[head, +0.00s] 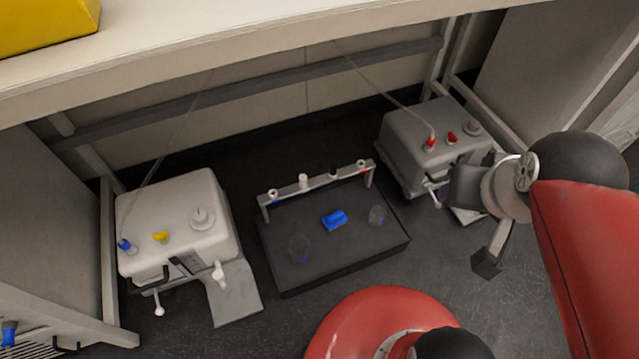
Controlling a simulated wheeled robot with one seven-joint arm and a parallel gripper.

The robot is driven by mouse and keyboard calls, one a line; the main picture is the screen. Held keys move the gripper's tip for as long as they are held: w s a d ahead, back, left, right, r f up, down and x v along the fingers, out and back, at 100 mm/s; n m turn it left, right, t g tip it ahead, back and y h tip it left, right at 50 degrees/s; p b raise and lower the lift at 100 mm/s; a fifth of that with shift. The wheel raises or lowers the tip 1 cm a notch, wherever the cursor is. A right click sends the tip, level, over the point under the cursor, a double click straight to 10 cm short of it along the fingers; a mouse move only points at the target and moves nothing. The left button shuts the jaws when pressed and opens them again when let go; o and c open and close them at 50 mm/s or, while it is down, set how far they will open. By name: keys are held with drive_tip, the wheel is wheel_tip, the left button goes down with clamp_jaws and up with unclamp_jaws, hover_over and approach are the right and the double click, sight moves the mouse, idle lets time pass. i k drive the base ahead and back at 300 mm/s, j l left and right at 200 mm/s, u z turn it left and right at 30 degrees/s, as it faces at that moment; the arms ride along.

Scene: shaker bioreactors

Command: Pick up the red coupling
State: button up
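A red coupling (430,144) sits upright on top of the right grey box (408,150), at the end of a thin pale tube. A second red fitting (452,138) stands just to its right on the same box. My gripper (475,228) is at the right, in front of the box's right side and apart from the red coupling. Its two dark fingers look spread apart, with nothing seen between them. Part of the gripper is hidden by its own wrist.
A round knob (473,128) is beside the red fittings. A white box (180,205) at left bears blue and yellow fittings. Between the boxes is a dark tray (340,255) with a rack bar, a blue piece (334,220) and clear vessels. A shelf (230,50) overhangs behind.

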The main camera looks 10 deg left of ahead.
sight(429, 145)
drive_tip(key=i+l+u, duration=0.1)
drive_tip(key=l, duration=0.25)
drive_tip(key=i+l+u, duration=0.25)
drive_tip(key=i+l, duration=0.15)
drive_tip(key=l, duration=0.3)
drive_tip(key=i+l+u, duration=0.1)
drive_tip(key=l, duration=0.25)
drive_tip(key=i+l+u, duration=0.15)
drive_tip(key=l, duration=0.25)
